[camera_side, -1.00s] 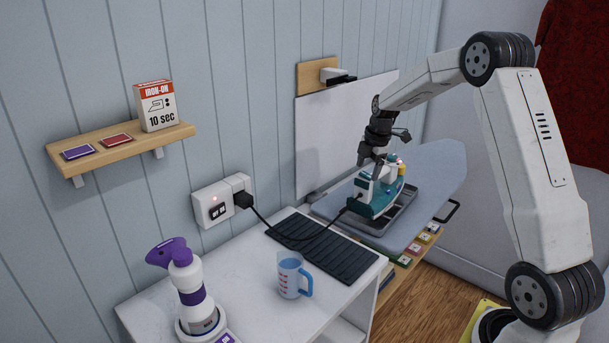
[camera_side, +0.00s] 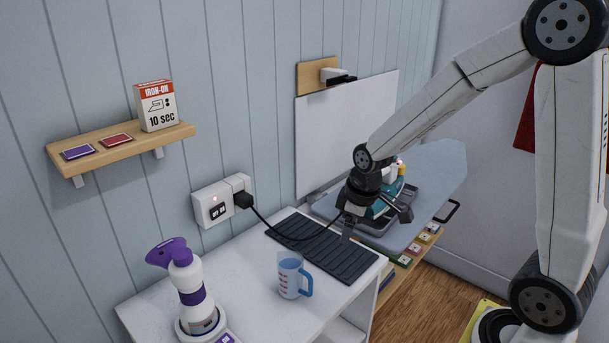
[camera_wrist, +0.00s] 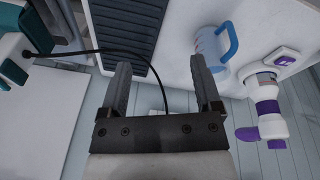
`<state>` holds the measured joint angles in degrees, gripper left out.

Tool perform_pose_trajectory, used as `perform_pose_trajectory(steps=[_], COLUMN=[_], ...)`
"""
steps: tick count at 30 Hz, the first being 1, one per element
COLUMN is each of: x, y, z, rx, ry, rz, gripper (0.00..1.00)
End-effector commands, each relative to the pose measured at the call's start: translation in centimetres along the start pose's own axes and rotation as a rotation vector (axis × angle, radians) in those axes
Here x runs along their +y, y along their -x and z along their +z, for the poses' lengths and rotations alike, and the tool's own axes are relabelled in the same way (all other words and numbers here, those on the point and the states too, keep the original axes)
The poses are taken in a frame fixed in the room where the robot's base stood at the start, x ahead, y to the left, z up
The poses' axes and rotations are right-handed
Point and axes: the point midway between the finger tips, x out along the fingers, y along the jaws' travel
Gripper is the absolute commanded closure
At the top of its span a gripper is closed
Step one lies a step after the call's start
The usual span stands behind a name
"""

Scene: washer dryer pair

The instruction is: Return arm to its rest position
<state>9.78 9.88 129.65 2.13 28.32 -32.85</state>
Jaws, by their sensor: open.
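My gripper (camera_side: 347,226) is open and empty in the side view, above the far end of the black ribbed mat (camera_side: 345,262). In the wrist view my gripper (camera_wrist: 162,85) shows two parted fingers with nothing between them. The teal iron (camera_side: 373,212) stands on its grey tray on the ironing board, partly hidden behind my gripper. It also shows at the left edge of the wrist view (camera_wrist: 12,72). The iron's black cord runs to the wall socket (camera_side: 220,201).
A measuring jug (camera_side: 290,275) and a purple-white spray bottle (camera_side: 188,285) stand on the white counter (camera_side: 250,285). The ironing board (camera_side: 440,170) lies behind my gripper. A white panel (camera_side: 340,130) leans on the wall. A shelf (camera_side: 105,155) holds an iron-on box (camera_side: 157,106).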

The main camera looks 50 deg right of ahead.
Motion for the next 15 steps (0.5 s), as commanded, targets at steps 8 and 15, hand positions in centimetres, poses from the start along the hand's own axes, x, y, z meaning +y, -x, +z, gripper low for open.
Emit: perform_pose_trajectory(steps=[8,15], x=[-5.8,-8.2], y=[0.0,0.0], z=[3.2,5.1], rx=[0.015,0.022], ry=[-0.234,-0.355], rz=[-0.008,-0.014], gripper=[0.18,0.18])
